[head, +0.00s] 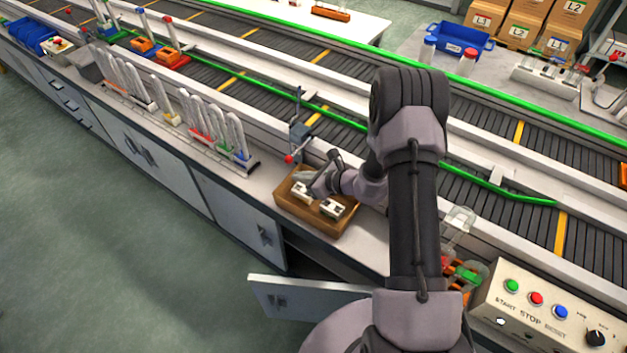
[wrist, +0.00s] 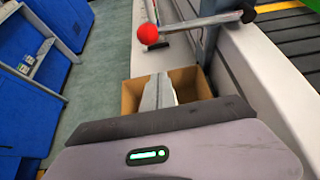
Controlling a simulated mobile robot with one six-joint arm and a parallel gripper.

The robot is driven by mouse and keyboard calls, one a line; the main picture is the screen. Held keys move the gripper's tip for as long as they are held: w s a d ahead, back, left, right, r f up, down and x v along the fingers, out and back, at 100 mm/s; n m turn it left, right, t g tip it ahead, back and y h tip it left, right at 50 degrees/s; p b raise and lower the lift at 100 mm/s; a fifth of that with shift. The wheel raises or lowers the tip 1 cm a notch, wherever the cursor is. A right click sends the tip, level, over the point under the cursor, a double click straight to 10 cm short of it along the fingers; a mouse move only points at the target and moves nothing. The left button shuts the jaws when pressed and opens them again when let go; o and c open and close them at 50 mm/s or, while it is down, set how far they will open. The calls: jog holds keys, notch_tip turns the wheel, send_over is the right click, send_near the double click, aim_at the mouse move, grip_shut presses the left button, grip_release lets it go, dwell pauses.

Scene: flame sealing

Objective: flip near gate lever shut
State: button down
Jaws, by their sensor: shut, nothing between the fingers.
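The near gate lever (head: 289,159) has a red ball on its end and sits on a grey post (head: 300,135) at the near side of the conveyor. In the wrist view the lever (wrist: 200,22) is a metal rod lying across the top of the picture, red ball at the left, black knob at the right. My gripper (head: 299,177) is shut and empty, just below and close to the red ball.
A brown open box (head: 283,208) with small white and black parts stands under my gripper. A rack of clear tubes (head: 215,130) is to the left. A control panel (head: 545,308) is at the lower right. A cabinet door (head: 310,299) hangs open below.

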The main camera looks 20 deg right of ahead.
aim_at(290, 158)
jog(key=shift+w+a+r, duration=0.15)
jog(key=shift+w+r, duration=0.05)
jog(key=shift+r, duration=0.4)
jog(key=shift+w+a+r, duration=0.15)
jog(key=shift+r, duration=0.5)
jog(key=shift+w+a+r, duration=0.15)
jog(key=shift+w+r, duration=0.05)
jog(key=shift+r, duration=0.4)
jog(key=shift+r, duration=0.15)
notch_tip(290, 158, up, 4)
jog(key=m+p, duration=0.1)
jog(key=p, duration=0.1)
jog(key=g+y+p, duration=0.1)
jog(key=p, duration=0.2)
jog(key=shift+d+f+m+y, duration=0.1)
jog(key=shift+f+m+y, duration=0.2)
jog(key=shift+m, duration=0.1)
jog(key=w+d+r+m+g+y, duration=0.1)
jog(key=w+d+r+m+y, duration=0.1)
jog(key=d+r+m+y, duration=0.1)
jog(key=w+d+r+m+y+b, duration=0.1)
jog(key=w+d+r+m+y, duration=0.1)
jog(key=r, duration=0.4)
jog(key=d+m+y, duration=0.1)
jog(key=m, duration=0.1)
jog(key=shift+w+d+m+g, duration=0.3)
jog(key=shift+w+m+g, duration=0.1)
jog(key=shift+r, duration=0.15)
